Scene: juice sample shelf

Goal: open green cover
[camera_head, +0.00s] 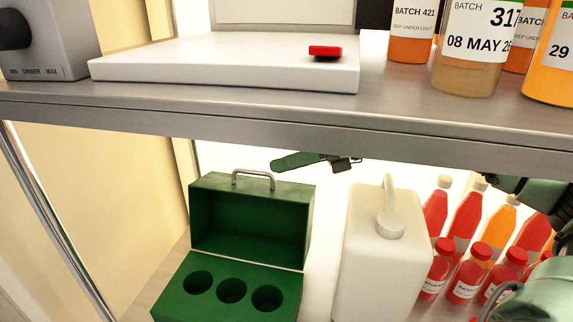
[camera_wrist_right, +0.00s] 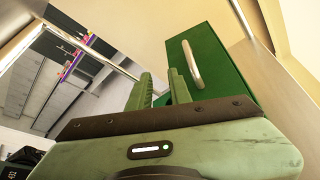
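The green box (camera_head: 225,300) stands on the lower shelf in the head view, with several round holes in its top. Its green cover (camera_head: 250,225) stands raised at the back, open side facing me, with a metal handle (camera_head: 253,176) on its upper edge. My right gripper (camera_head: 300,161) is just above and right of the cover, partly hidden by the upper shelf. In the right wrist view its two fingers (camera_wrist_right: 160,88) are apart with nothing held between them; the green cover (camera_wrist_right: 215,72) and handle (camera_wrist_right: 192,64) are beyond them. My left gripper is not in view.
A white jug (camera_head: 380,260) stands right of the box, with several red and orange bottles (camera_head: 465,277) beyond it. The upper shelf edge (camera_head: 300,140) runs above, carrying a white device with a red piece (camera_head: 325,51) and juice bottles (camera_head: 470,55).

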